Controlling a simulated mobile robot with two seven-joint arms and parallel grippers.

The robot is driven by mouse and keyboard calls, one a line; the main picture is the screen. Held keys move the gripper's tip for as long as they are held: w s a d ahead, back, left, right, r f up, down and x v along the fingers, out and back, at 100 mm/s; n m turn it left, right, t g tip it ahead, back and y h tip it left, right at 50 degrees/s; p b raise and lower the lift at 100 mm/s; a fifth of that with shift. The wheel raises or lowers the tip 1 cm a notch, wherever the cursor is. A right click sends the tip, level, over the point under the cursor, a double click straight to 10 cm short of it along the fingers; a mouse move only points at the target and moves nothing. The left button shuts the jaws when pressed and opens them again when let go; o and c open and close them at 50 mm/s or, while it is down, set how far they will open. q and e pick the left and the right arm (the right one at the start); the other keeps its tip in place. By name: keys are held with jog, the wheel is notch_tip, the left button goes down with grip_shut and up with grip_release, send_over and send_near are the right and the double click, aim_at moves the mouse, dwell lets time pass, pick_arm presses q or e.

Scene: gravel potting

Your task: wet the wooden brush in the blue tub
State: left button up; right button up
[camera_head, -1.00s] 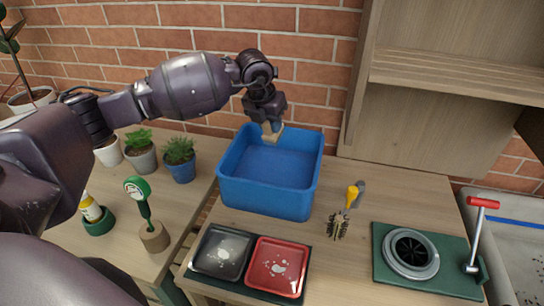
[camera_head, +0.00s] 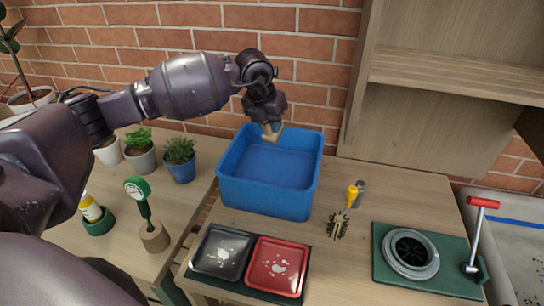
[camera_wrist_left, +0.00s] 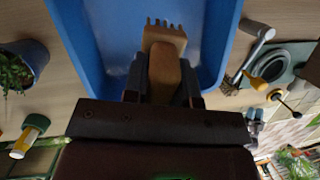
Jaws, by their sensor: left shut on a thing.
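The blue tub (camera_head: 268,195) stands on the wooden table against the brick wall. My left gripper (camera_head: 270,122) is over the tub's back edge area, pointing down. It is shut on the wooden brush (camera_head: 272,133), a pale wooden piece that hangs below the fingers at the height of the tub's rim. In the left wrist view the brush (camera_wrist_left: 164,58) shows between the two fingers (camera_wrist_left: 162,82), its toothed end over the tub (camera_wrist_left: 100,30). I cannot tell whether the brush touches anything in the tub. My right gripper is not in view.
A black tray (camera_head: 222,252) and a red tray (camera_head: 277,268) lie in front of the tub. A green-based device with a red crank (camera_head: 410,254) is farther right. Potted plants (camera_head: 180,160) stand left.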

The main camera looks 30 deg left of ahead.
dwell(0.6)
pick_arm(q)
jog(key=shift+r+p, duration=1.05)
jog(key=shift+r, duration=1)
jog(key=shift+f, duration=0.1)
